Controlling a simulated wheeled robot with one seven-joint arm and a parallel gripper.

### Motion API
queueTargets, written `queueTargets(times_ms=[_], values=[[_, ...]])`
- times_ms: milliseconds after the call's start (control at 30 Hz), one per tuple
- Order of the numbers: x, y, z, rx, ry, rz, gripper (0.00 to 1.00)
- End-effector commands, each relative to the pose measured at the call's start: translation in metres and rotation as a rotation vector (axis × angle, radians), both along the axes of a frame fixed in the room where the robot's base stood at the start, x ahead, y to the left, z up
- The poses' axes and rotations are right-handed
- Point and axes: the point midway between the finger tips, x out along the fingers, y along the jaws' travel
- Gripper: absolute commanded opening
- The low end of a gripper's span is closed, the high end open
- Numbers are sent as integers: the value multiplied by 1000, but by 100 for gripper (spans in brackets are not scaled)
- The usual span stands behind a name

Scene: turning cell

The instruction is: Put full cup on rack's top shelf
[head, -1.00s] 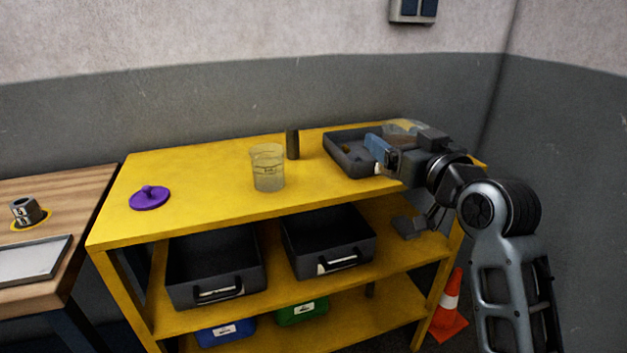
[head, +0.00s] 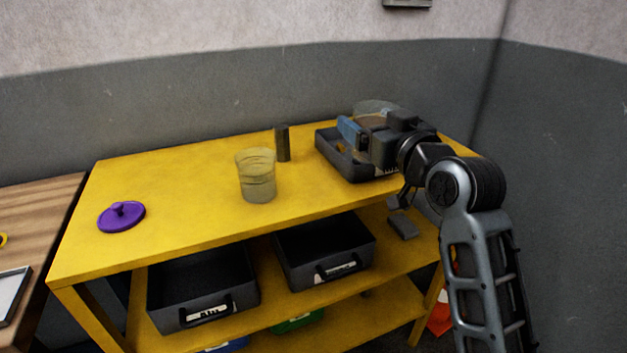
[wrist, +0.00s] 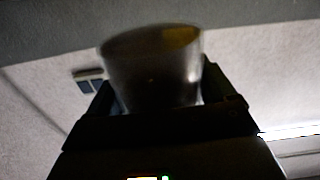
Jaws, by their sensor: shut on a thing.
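My gripper (head: 362,132) is shut on a clear cup (head: 376,108), which stands up behind the jaws at the right end of the rack. The held cup also shows, blurred and dark, between the fingers in the wrist view (wrist: 152,70). I cannot tell how full it is; a brownish tint shows low in it. The yellow rack's top shelf (head: 185,190) lies below and to the left of my gripper. A second clear cup (head: 257,178) with pale contents stands upright on that shelf. My gripper hides part of the held cup.
A dark open tray (head: 345,164) sits on the top shelf under my gripper. A dark cylinder (head: 283,143) stands beside it. A purple lid (head: 121,216) lies at the left. Bare shelf lies between lid and second cup.

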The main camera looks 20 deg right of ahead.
Motion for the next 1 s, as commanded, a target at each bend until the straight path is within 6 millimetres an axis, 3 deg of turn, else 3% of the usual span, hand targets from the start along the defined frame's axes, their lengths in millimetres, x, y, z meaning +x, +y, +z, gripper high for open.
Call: queueTargets(times_ms=[300,500,1000], values=[[34,59,-40,-1,2,5,49],[49,82,-57,-1,1,3,49],[52,86,-96,-1,0,1,49]])
